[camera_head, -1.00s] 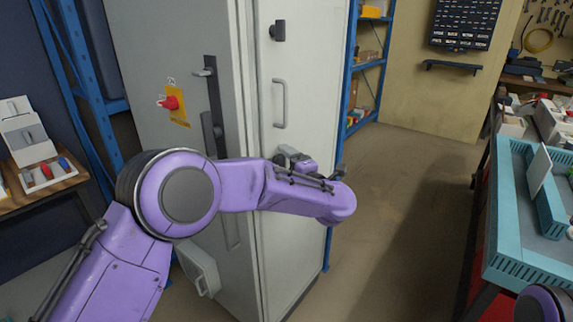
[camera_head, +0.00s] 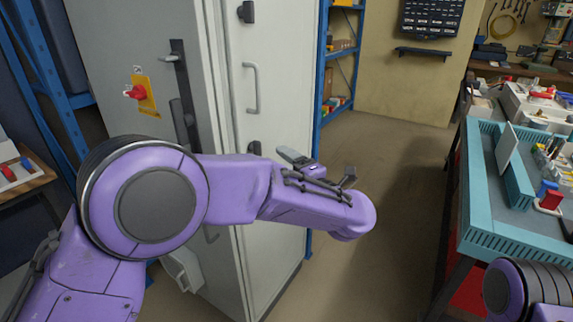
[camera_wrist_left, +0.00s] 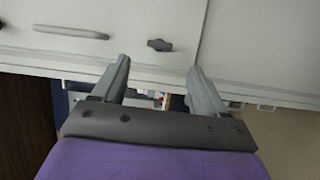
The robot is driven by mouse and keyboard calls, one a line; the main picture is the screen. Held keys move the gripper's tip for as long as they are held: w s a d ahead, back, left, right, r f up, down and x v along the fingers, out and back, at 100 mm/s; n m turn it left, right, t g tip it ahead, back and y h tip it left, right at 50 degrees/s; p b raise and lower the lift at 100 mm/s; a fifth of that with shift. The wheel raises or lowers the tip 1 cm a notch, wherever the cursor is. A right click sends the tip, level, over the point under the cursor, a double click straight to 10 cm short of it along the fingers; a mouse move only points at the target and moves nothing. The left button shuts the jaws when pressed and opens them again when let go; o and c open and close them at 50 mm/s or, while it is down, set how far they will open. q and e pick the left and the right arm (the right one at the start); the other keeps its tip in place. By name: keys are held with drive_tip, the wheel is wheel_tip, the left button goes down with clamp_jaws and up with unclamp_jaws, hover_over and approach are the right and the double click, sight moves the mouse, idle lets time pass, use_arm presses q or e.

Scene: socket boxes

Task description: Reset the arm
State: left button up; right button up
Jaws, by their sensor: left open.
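My left arm comes in from the left in the head view, its purple forearm stretched across the front of the grey cabinet (camera_head: 275,110). My left gripper (camera_head: 320,165) is at the far side of the forearm and partly hidden by it. In the left wrist view the left gripper (camera_wrist_left: 158,85) has its two fingers wide apart with nothing between them. The cabinet door (camera_wrist_left: 100,25) shows beyond the fingers, with a bar handle and a dark latch. A small part of my right arm shows at the bottom right of the head view; its gripper is out of view.
A teal-topped workbench (camera_head: 480,190) with trays and parts stands at the right. A blue shelf rack (camera_head: 338,65) stands behind the cabinet. A red switch on a yellow plate (camera_head: 142,93) is on the cabinet's side. The floor (camera_head: 390,190) between cabinet and bench is clear.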

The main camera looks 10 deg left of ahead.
use_arm(q)
drive_tip(key=s+a+f+m+h, duration=0.25)
drive_tip(key=f+m, duration=0.35)
drive_tip(key=f, duration=0.3)
drive_tip(key=s+a+f+m+h+p, duration=0.15)
drive_tip(key=s+f+m+h, duration=0.35)
drive_tip(key=f, duration=0.5)
drive_tip(key=s+a+f+m+h+b, duration=0.1)
drive_tip(key=s+a+f+m+h, duration=0.15)
drive_tip(key=f+m, duration=0.55)
drive_tip(key=s+a+f+g, duration=0.3)
drive_tip(key=s+a+f, duration=0.1)
drive_tip(key=s, duration=0.5)
drive_tip(key=s+a+f+m+g+p, duration=0.1)
drive_tip(key=s+a+f+g, duration=0.2)
drive_tip(key=s+f, duration=0.3)
drive_tip(key=s+a+f+g, duration=0.3)
drive_tip(key=s+a+f, duration=0.1)
drive_tip(key=s, duration=1)
drive_tip(key=shift+s+a+f+p, duration=0.15)
drive_tip(key=shift+a+f+p, duration=0.15)
drive_tip(key=shift+f+p, duration=0.1)
